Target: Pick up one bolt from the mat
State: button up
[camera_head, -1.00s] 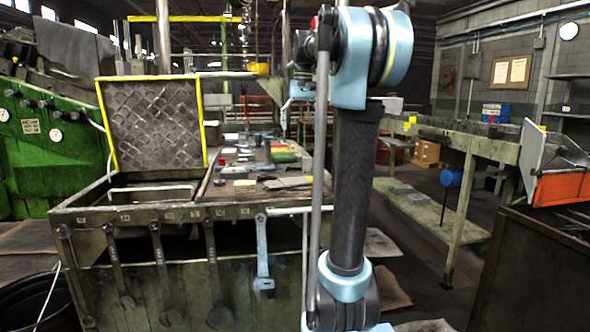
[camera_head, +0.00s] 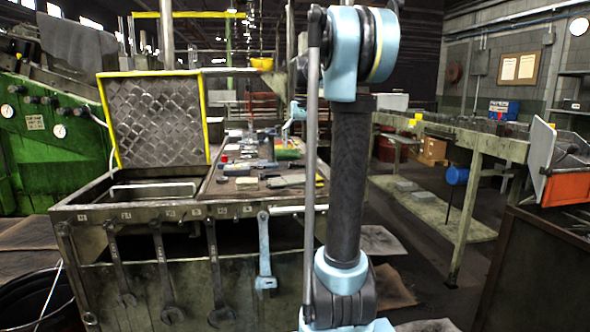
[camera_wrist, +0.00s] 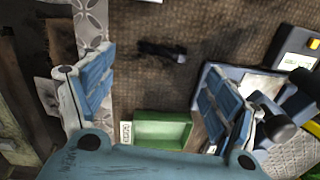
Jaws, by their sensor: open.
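In the wrist view a dark bolt (camera_wrist: 160,48) lies on its side on a brown textured mat (camera_wrist: 215,28). My gripper (camera_wrist: 156,72) is open and empty, with its blue fingers spread to the left and right. The bolt appears between the fingers, slightly beyond their tips and apart from both. In the head view my gripper (camera_head: 291,122) is over the far part of the cluttered bench top, partly hidden by my arm. I cannot make out the bolt in the head view.
A green tray (camera_wrist: 162,131) lies below the bolt in the wrist view. A blue holder (camera_wrist: 250,80) with black-handled items and a yellow-and-black box (camera_wrist: 300,50) stand at right.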

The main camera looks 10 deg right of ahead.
aim_at(298, 165)
jog(key=shift+a+f, duration=0.2)
jog(key=shift+f, duration=1.5)
jog(key=shift+a+f, duration=0.15)
jog(key=shift+f, duration=1.55)
jog(key=c, duration=1.2)
